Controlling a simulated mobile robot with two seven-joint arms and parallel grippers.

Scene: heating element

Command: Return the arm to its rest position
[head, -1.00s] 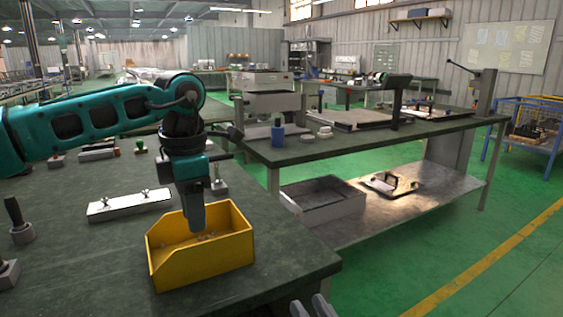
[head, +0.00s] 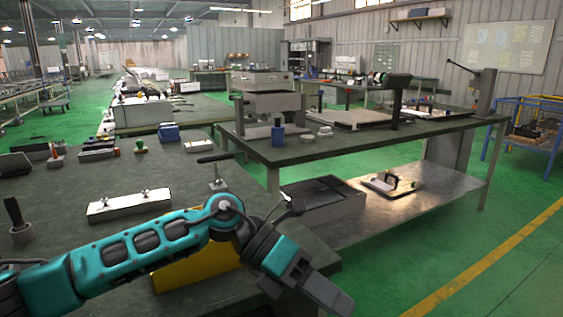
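My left arm (head: 145,245) reaches in from the lower left, low across the front of the near table. Its gripper (head: 325,292) points down and to the right, past the table's right edge over the floor. The gripper is seen from the side, so the gap between its fingers is hidden; no held object shows. I do not make out my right gripper in the head view.
A white bar-shaped part (head: 130,204) lies on the near table (head: 70,190). A dark-handled tool (head: 18,222) stands at its left edge, and a T-handled clamp (head: 217,172) behind the bin. Another workbench (head: 360,148) with a lower shelf stands to the right. Green floor (head: 440,245) is open there.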

